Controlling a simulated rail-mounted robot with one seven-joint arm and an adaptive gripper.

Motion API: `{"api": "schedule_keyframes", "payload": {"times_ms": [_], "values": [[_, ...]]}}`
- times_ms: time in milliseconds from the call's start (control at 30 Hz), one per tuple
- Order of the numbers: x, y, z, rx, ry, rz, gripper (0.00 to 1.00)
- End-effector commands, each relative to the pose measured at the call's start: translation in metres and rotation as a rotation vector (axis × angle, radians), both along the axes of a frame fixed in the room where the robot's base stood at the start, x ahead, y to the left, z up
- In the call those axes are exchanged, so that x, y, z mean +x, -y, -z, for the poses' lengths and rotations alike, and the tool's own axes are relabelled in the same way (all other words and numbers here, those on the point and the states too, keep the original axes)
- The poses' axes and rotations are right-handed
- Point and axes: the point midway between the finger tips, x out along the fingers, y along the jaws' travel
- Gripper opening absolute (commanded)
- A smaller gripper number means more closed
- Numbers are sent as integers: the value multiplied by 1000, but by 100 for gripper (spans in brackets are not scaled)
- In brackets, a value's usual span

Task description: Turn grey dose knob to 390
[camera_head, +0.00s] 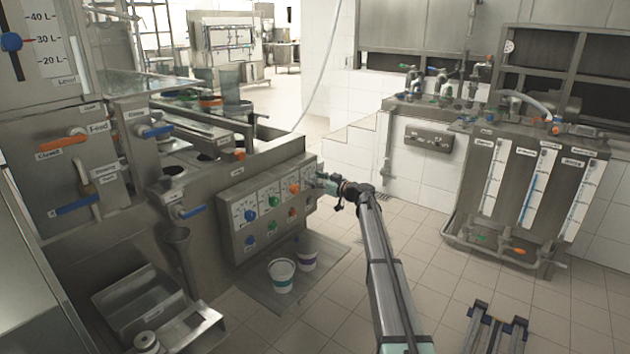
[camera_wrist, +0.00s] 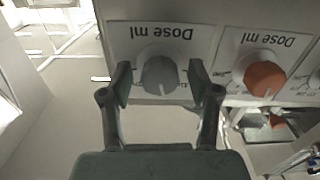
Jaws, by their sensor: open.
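The grey dose knob (camera_wrist: 160,75) sits under an upside-down "Dose ml" label in the wrist view. Its scale figures are partly hidden, so I cannot read its setting. My gripper (camera_wrist: 159,84) is open, with one finger on each side of the knob; I cannot tell whether either finger touches it. In the head view my gripper (camera_head: 325,181) is at the right end of the dose panel (camera_head: 236,201), where the grey knob is not clearly visible.
The orange dose knob (camera_wrist: 265,78) is close beside, to the right in the wrist view. In the head view, green (camera_head: 274,201) and blue (camera_head: 250,215) knobs follow leftward, with coloured buttons below. Two cups, one with a teal band (camera_head: 282,275), stand below the panel.

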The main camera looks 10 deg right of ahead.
Motion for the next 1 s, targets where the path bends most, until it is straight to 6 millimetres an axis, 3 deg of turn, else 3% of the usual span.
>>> {"api": "schedule_keyframes", "payload": {"times_ms": [167,300,333,667,1000], "values": [[0,0,0,0,0,0,58],[0,0,0,0,0,0,8],[0,0,0,0,0,0,1],[0,0,0,12,-12,0,1],[1,0,2,132,-128,0,1]]}}
